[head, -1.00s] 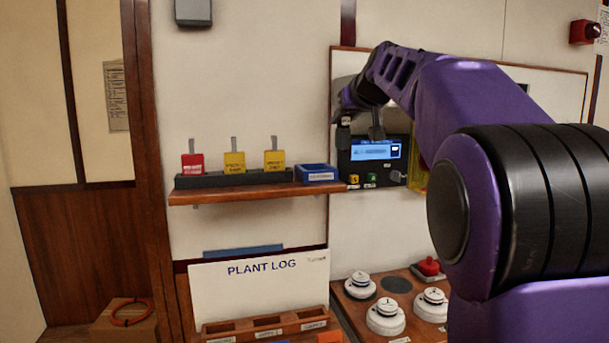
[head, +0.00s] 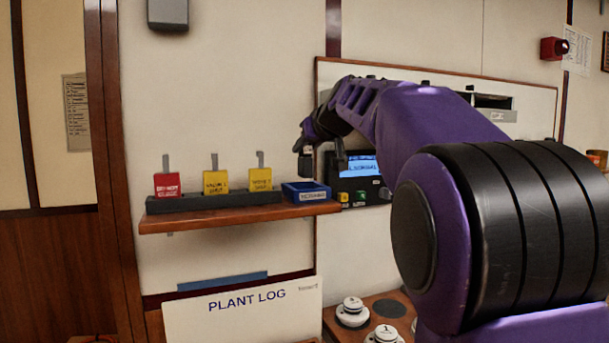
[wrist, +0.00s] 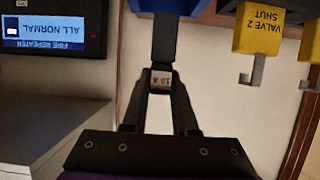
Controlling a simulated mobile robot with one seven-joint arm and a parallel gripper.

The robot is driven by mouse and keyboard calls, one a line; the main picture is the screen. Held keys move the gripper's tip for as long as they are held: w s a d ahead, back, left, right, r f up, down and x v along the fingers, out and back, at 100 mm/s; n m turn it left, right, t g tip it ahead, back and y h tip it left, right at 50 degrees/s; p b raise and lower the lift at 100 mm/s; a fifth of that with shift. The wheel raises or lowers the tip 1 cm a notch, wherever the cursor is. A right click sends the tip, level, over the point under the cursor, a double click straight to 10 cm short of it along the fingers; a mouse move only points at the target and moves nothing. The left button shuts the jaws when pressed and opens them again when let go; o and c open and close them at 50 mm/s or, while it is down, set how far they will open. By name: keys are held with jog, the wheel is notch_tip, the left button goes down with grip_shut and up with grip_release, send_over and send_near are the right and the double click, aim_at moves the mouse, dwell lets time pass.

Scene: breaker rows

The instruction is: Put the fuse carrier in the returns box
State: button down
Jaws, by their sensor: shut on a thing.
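The returns box is a small blue open tray (head: 306,194) at the right end of the wooden shelf. Its blue underside or wall shows at the top of the wrist view (wrist: 168,5). My gripper (head: 322,162) is above and slightly right of the tray in the head view, in front of the fire repeater panel. The carrier is hard to make out in the head view.
A red tag (head: 167,184) and two yellow valve tags (head: 215,182) stand in a dark rack left of the tray. The fire repeater (head: 361,180) is just right of the shelf. The plant log board (head: 245,312) is below.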

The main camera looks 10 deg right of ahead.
aim_at(308, 162)
jog(key=shift+f+b, duration=0.6)
jog(key=shift+f, duration=1.4)
jog(key=shift+f, duration=0.15)
jog(key=c, duration=0.7)
grip_release()
